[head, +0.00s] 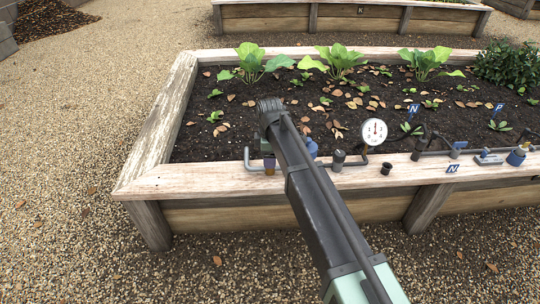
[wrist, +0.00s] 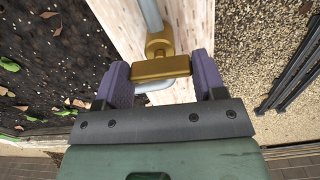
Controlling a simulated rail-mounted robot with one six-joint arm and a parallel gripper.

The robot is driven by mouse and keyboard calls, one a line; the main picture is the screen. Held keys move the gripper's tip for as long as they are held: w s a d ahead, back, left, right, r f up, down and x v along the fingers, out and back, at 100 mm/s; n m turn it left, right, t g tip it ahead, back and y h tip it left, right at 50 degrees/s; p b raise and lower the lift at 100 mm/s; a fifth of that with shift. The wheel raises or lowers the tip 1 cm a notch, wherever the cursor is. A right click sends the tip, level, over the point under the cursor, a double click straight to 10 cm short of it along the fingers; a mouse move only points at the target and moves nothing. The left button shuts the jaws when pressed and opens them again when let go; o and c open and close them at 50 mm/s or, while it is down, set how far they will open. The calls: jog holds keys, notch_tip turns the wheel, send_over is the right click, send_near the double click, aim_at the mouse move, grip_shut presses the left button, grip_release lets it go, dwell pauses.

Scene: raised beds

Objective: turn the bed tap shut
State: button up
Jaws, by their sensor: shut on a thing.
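The brass bed tap (wrist: 158,43) sits on a grey pipe along the pale wooden rim of the near raised bed. Its flat brass handle (wrist: 160,69) lies crosswise to the pipe in the wrist view. My gripper (wrist: 162,78) is shut on the handle, with one purple finger pad at each end of it. In the head view my gripper (head: 269,160) reaches down to the rim at the front left of the bed, and my arm hides most of the tap.
A pressure gauge (head: 374,132) stands on the pipe to the right. A dark cup-like fitting (head: 386,168) and blue fittings (head: 516,156) sit further along the rim (head: 415,174). Leafy plants (head: 338,60) grow in the soil behind. Gravel (head: 80,110) lies open at the left.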

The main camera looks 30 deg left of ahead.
jog(key=m, duration=0.8)
jog(key=shift+m, duration=0.3)
jog(key=m, duration=0.4)
jog(key=shift+m, duration=2.2)
jog(key=o, duration=0.9)
jog(key=shift+r, duration=0.1)
